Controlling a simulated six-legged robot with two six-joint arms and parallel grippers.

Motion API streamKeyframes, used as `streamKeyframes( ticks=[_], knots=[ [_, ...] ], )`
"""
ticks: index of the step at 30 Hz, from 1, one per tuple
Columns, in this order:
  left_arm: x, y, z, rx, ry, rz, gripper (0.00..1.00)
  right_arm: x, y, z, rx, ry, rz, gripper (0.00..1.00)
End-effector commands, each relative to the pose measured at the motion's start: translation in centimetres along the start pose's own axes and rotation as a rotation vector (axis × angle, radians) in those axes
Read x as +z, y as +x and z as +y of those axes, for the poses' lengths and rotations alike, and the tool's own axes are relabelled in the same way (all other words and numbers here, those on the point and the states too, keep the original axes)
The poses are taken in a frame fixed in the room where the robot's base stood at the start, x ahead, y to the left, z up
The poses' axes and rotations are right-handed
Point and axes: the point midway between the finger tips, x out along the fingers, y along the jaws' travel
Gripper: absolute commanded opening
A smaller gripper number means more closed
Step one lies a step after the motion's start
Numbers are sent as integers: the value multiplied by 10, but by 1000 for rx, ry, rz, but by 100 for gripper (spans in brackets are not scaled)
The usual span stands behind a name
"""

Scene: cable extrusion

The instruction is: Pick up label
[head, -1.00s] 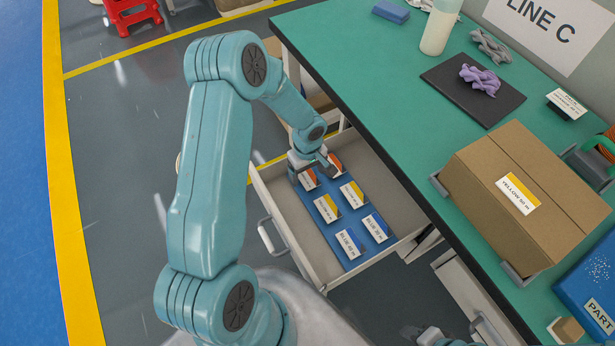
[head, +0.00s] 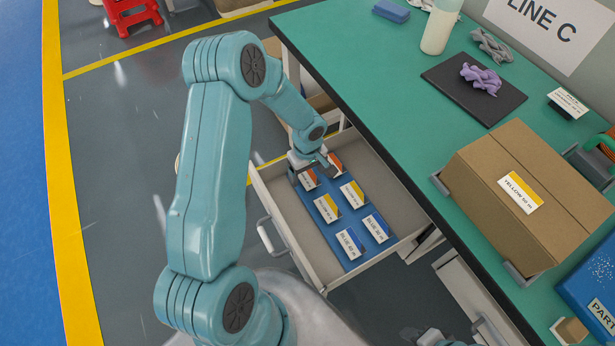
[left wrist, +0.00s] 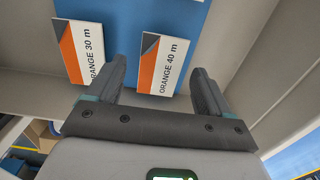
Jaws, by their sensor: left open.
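Several labels lie on a blue board (head: 309,216) in the open drawer. In the left wrist view an "ORANGE 40 m" label (left wrist: 162,64) lies just beyond and between the fingertips, and an "ORANGE 30 m" label (left wrist: 78,52) lies to its left.
The drawer (head: 272,205) has raised walls around the board. The green bench (head: 375,90) overhangs on the right, carrying a cardboard box (head: 480,165), a dark mat (head: 450,85) with a purple item, and a white bottle (head: 437,33).

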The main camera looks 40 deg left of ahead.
Motion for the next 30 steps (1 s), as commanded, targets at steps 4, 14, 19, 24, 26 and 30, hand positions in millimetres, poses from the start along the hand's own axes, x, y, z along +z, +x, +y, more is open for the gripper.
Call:
streamKeyframes(
  ticks=[4,14,19,24,26,30],
  knots=[
    [0,2,0,0,0,0,81,0,3,1,0,0,0,43],
    [0,2,0,0,0,0,81,0,4,2,0,0,0,43],
    [0,2,0,0,1,0,55,0,4,2,0,0,0,43],
    [0,2,0,0,1,0,32,0,4,2,0,0,0,43],
    [0,2,0,0,1,0,32,0,4,2,0,0,0,43],
    [0,2,0,0,1,0,32,0,4,2,0,0,0,43]
  ],
)
